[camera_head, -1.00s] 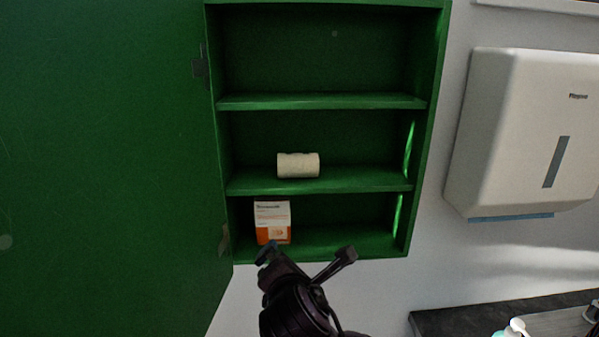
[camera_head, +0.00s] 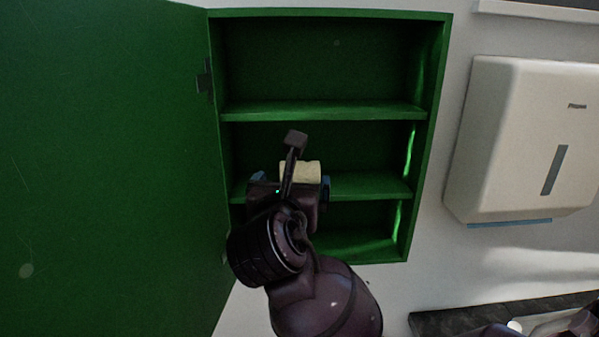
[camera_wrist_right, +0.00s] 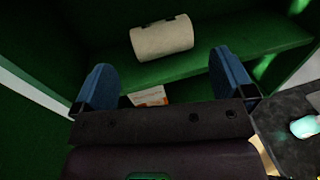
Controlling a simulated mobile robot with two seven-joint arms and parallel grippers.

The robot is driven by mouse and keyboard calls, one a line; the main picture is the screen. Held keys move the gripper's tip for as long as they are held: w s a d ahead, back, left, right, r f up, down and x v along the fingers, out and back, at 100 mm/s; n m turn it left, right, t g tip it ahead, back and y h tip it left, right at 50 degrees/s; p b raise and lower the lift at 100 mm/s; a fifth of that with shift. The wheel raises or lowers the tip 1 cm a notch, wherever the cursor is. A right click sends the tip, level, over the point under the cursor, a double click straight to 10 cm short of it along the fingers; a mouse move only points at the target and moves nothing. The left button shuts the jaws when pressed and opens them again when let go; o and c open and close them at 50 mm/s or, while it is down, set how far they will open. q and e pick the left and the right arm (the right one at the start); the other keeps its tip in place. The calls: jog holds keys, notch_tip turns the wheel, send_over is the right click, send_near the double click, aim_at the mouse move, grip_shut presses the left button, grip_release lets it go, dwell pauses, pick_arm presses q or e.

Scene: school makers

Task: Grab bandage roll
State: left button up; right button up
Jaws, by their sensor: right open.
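The cream bandage roll (camera_head: 306,171) lies on its side on the middle shelf of the green cabinet. It also shows in the right wrist view (camera_wrist_right: 162,39), beyond and between the two blue fingertips. My right gripper (camera_head: 291,181) is in front of the middle shelf and hides part of the roll in the head view. In the right wrist view (camera_wrist_right: 166,78) its fingers are wide apart with nothing between them, and the roll is apart from them. My left gripper is not in view.
The green cabinet (camera_head: 430,130) has its door (camera_head: 110,150) swung open at left. A white and orange box (camera_wrist_right: 149,96) shows below the middle shelf in the wrist view. A white dispenser (camera_head: 510,140) hangs at right. The top shelf is empty.

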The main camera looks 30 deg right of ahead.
aim_at(298, 170)
jog(key=shift+p+x, duration=0.4)
jog(key=shift+x, duration=2.85)
jog(key=c, duration=0.8)
jog(key=shift+o, duration=0.2)
jog(key=shift+r, duration=0.15)
